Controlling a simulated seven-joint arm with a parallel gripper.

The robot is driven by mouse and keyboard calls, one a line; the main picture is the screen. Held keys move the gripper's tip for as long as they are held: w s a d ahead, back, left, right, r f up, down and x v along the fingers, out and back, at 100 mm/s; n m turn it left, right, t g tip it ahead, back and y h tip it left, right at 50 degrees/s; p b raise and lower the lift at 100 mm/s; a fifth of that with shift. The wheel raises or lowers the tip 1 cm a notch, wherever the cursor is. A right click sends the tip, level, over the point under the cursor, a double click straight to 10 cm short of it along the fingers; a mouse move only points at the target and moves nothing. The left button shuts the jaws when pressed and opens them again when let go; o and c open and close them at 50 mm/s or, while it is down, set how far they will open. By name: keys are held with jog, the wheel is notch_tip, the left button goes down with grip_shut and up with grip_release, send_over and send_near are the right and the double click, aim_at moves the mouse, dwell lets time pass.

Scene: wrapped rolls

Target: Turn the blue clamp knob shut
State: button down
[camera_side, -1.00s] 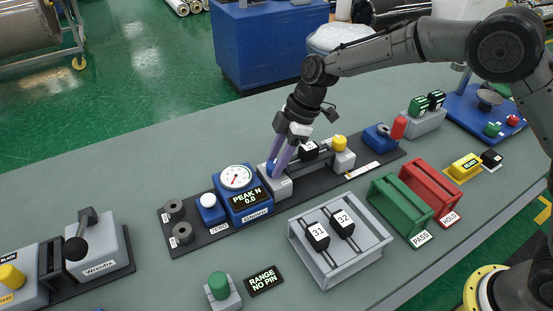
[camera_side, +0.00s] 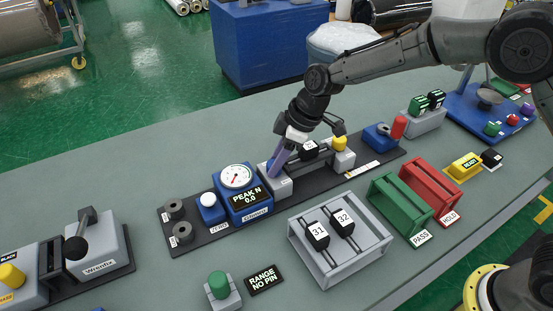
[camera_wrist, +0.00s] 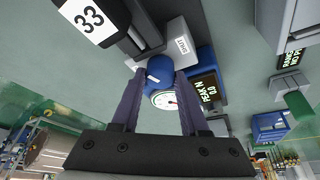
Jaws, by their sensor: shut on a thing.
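The blue clamp knob (camera_wrist: 155,74) sits on top of a grey clamp block (camera_wrist: 182,40) beside the force gauge. My gripper (camera_wrist: 157,82) is shut on the knob, with one purple finger on each side of it in the wrist view. In the side view my gripper (camera_side: 273,172) comes down steeply onto the grey clamp block (camera_side: 279,188), and its fingers hide most of the knob. A black piece labelled 33 (camera_side: 309,149) lies along the rail between this block and the yellow-knobbed clamp block (camera_side: 344,160); it also shows in the wrist view (camera_wrist: 92,18).
The blue gauge (camera_side: 243,197) reads 0.0 and stands close to my gripper's left. A grey rack (camera_side: 340,262) with pieces 31 and 32 is in front. Green PASS (camera_side: 402,207) and red HOLD (camera_side: 431,190) racks stand to the right.

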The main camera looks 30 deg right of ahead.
jog(key=shift+c, duration=2.1)
grip_release()
jog(key=v, duration=1.4)
